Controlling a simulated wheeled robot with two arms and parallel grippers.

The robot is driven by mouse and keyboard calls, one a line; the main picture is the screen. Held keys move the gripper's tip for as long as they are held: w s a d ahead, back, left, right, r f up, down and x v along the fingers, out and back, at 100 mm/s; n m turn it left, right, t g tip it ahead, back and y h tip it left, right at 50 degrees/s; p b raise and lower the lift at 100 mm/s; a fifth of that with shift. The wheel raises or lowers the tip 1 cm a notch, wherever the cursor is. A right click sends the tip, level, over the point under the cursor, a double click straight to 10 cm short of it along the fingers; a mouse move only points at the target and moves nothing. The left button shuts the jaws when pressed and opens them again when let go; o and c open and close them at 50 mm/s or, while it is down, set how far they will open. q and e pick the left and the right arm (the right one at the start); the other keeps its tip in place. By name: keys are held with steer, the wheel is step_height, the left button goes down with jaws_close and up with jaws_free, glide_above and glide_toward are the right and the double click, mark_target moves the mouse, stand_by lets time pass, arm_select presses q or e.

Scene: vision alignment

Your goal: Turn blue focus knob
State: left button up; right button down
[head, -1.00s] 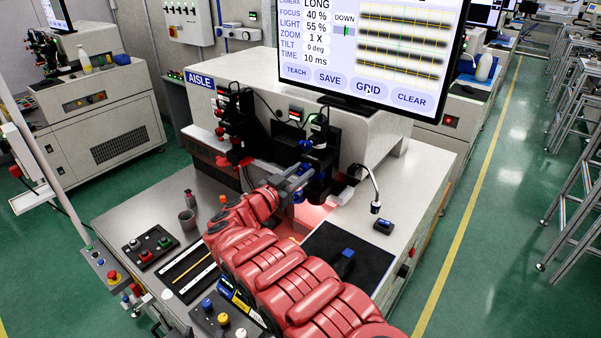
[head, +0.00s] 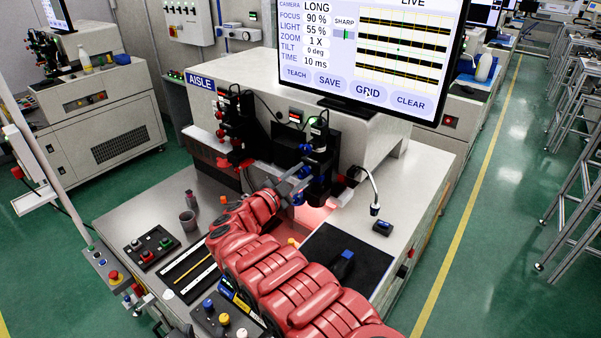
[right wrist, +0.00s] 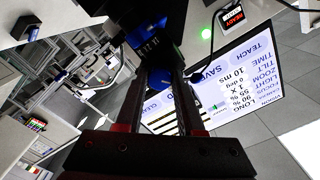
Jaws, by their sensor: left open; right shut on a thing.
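My right gripper (head: 299,178) reaches in from the bottom at the end of the red arm. It is shut on the blue focus knob, low on the dark right-hand camera unit (head: 320,150). In the right wrist view its two fingers (right wrist: 165,75) point at the blue knob (right wrist: 162,52), which sits between their tips and is partly hidden. The monitor (head: 365,45) reads focus 90 % and SHARP, with crisp dark bands in its live picture. My left gripper is not in view.
A second camera unit (head: 233,120) with red parts stands left of the held one. A thin bent lamp (head: 374,195) rises at the right.

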steer(key=shift+m+p, duration=0.65)
steer(key=shift+m, duration=0.55)
steer(key=c, duration=0.5)
jaws_free()
steer(key=shift+s+a+f, duration=0.1)
steer(key=shift+s+a, duration=0.3)
steer(key=shift+s, duration=0.1)
steer(key=b+v, duration=0.3)
steer(key=v, duration=1.3)
steer(key=shift+s, duration=0.1)
